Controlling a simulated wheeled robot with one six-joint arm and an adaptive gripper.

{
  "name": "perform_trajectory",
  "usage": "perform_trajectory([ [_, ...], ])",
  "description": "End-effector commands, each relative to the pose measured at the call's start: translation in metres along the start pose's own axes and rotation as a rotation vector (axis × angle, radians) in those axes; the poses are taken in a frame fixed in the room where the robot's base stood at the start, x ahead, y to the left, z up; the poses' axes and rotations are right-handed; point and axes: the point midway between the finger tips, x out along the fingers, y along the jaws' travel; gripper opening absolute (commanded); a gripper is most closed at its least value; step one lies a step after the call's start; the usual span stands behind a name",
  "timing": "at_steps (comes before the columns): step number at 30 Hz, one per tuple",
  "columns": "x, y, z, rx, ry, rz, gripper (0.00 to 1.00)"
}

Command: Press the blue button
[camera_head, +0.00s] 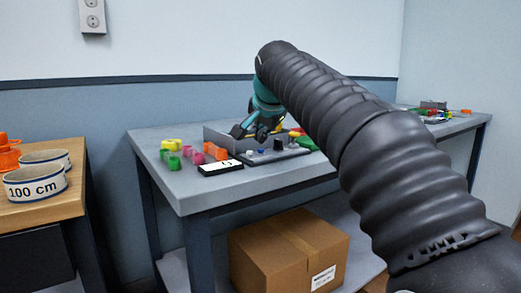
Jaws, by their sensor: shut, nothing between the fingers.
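A dark grey control panel (291,153) lies on the grey table (148,149). Small knobs and buttons stand on it, including a small blue one (262,152) and a pale one beside it. They are too small to tell apart with certainty. My gripper (250,134), teal and black, is shut and empty. It hangs above the panel's back part, just behind the small blue button in the picture. I cannot tell how high it is above the panel, and part of the panel is hidden behind it.
Coloured blocks (196,157) and a white label card (221,168) lie left of the panel. A grey box (218,136) stands behind. A cardboard box (288,252) sits on the lower shelf.

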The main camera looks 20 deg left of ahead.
Motion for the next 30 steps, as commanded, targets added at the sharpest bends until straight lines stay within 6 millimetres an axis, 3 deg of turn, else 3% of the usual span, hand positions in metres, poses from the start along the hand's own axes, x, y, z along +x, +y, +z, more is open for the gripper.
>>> perform_trajectory([
  [30, 0.0064, 0.0052, 0.0053, 0.000, 0.000, 0.000, 0.00],
])
